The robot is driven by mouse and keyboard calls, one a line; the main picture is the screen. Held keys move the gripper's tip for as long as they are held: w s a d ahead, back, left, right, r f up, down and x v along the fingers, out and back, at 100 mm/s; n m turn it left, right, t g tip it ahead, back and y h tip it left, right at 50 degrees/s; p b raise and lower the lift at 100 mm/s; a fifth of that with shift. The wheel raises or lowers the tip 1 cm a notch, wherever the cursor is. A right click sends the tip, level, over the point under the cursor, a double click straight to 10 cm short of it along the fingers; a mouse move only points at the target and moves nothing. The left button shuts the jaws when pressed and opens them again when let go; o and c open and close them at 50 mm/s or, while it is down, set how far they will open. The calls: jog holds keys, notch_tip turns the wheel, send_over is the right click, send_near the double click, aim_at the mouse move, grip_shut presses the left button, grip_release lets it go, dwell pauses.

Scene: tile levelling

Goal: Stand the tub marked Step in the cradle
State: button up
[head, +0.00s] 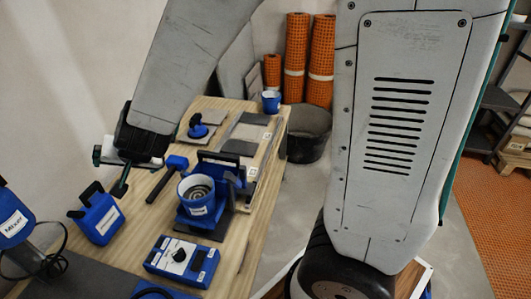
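A round blue tub (196,187) with a pale inside and a ringed bottom stands upright at the blue cradle (187,219) in the middle of the bench. It appears to sit in the cradle. A white label is on its front, too small to read for sure. A second blue tub (271,101) stands at the far end of the bench, its marking unreadable. My gripper (121,178) hangs over the left side of the bench, left of the cradle and apart from both tubs. Its fingers are seen at a steep angle, and nothing is clearly held.
On the wooden bench (225,262) are a blue box with a dial (182,260), a blue handled case (98,215), a mallet (168,178), a suction lifter (198,128) and grey tiles (247,131). A dark bucket (309,133) stands on the floor behind.

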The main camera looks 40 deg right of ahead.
jog(key=s+d+r+n+g+y, duration=0.2)
jog(key=s+d+r+n, duration=0.2)
jog(key=s+r, duration=0.35)
jog(key=s+d+r+n+g+h, duration=0.1)
jog(key=s+d+g+h, duration=0.1)
jog(key=s+d, duration=0.4)
jog(key=s+d+r+g+h, duration=0.1)
jog(key=s+d, duration=0.6)
jog(key=s, duration=0.7)
jog(key=shift+d+r+n+g+h, duration=0.35)
jog(key=shift+g+h, duration=0.25)
jog(key=shift+g, duration=0.6)
jog(key=shift+s+f, duration=0.1)
